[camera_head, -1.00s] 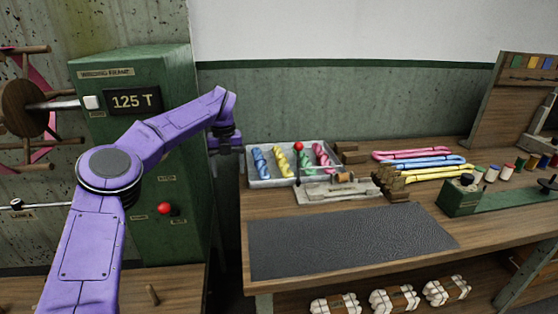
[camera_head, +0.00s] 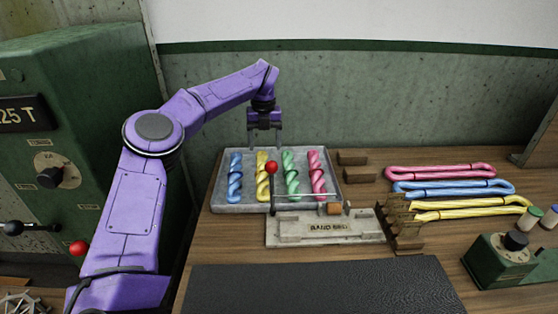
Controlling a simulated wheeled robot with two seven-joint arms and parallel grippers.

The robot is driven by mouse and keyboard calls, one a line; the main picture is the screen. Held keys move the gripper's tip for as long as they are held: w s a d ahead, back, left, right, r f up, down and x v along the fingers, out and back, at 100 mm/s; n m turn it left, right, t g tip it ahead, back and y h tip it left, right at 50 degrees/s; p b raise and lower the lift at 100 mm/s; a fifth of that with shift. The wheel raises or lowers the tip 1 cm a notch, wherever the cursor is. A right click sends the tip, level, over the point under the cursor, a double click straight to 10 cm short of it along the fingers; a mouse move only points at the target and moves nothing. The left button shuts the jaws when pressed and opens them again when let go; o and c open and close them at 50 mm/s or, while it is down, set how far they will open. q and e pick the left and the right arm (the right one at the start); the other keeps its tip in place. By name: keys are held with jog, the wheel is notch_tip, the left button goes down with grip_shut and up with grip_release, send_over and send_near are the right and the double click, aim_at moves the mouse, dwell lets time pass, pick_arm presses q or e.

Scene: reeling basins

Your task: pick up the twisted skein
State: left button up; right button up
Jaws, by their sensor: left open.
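Several twisted skeins lie side by side in a grey tray (camera_head: 219,205) on the bench: a blue one (camera_head: 235,178), a yellow one (camera_head: 262,180), a green one (camera_head: 291,172) and a pink one (camera_head: 317,175). My left gripper (camera_head: 265,143) is open and empty, pointing down above the tray's back edge, nearest the yellow and green skeins in the picture. It looks apart from them. My right gripper is not in view.
A banding device (camera_head: 325,228) stands in front of the tray. Loose pink (camera_head: 440,171), blue (camera_head: 455,187) and yellow (camera_head: 470,208) skeins lie to the right by a wooden rack (camera_head: 401,222). A dark mat (camera_head: 320,287) lies clear in front. A green cabinet (camera_head: 75,110) stands at left.

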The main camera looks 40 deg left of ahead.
aim_at(262, 168)
pick_arm(q)
notch_tip(262, 168, down, 2)
jog(key=shift+a+f, duration=0.1)
jog(key=shift+f, duration=0.1)
jog(key=shift+s+a+f, duration=0.2)
jog(key=shift+s+f, duration=0.9)
jog(key=shift+f, duration=0.1)
jog(key=f, duration=0.2)
jog(key=w+f+p, duration=0.1)
jog(key=f, duration=0.2)
jog(key=shift+d, duration=0.1)
jog(key=shift+f, duration=0.15)
jog(key=shift+s, duration=0.25)
jog(key=shift+w, duration=0.15)
jog(key=c, duration=1)
jog(key=shift+c, duration=0.8)
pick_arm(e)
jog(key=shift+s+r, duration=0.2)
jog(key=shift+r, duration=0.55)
